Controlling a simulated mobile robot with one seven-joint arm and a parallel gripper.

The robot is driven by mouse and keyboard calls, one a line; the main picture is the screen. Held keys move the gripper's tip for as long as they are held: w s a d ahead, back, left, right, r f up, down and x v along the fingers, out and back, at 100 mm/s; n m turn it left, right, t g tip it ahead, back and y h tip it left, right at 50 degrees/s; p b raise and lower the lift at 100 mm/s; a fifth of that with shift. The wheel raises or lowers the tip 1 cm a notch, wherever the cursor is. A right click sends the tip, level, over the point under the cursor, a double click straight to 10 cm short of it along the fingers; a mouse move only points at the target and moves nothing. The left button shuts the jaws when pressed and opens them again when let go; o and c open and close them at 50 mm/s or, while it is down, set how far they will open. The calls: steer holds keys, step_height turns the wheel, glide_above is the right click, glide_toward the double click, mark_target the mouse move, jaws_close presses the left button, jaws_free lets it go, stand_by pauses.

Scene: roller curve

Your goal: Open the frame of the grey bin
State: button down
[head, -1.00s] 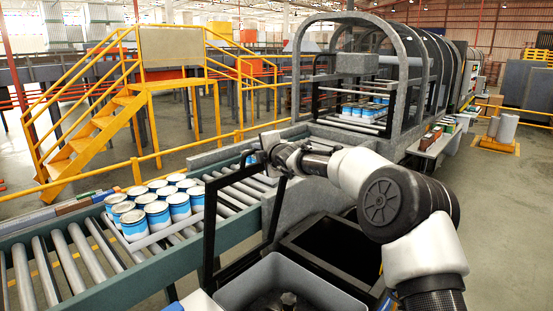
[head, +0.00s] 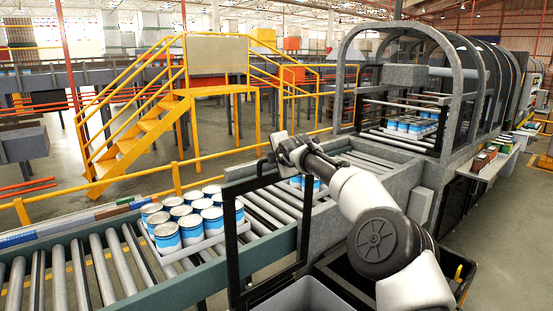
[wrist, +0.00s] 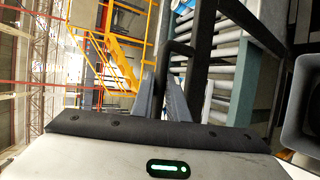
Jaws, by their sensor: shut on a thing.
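The grey bin (head: 298,296) shows only its rim and upper wall at the bottom edge of the head view. A grey wall, likely the same bin, shows at the right of the wrist view (wrist: 300,110). The black frame (head: 234,245) stands upright beside the roller conveyor, above the bin. My gripper (head: 278,150) is at the top of the frame. In the wrist view its two fingers (wrist: 165,98) are shut on a dark handle bar (wrist: 176,47) of the frame. The exact contact is partly hidden in the head view.
A roller conveyor (head: 105,255) runs just behind the frame, carrying a tray of blue and white cans (head: 192,217). A grey machine housing (head: 352,62) stands to the right. Black bins (head: 345,285) lie below my arm. A yellow staircase (head: 140,130) is farther back.

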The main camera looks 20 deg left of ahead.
steer(key=shift+d+f, duration=0.1)
steer(key=shift+f, duration=0.15)
steer(key=c, duration=1.7)
jaws_free()
steer(key=shift+r, duration=0.1)
steer(key=shift+s+d+r+b, duration=0.1)
steer(key=shift+s+r+b, duration=0.1)
steer(key=shift+b, duration=0.25)
steer(key=b+v, duration=0.5)
steer(key=v, duration=1.1)
steer(key=shift+s+d+r, duration=0.1)
steer(key=shift+s+d, duration=0.1)
steer(key=shift+s, duration=0.1)
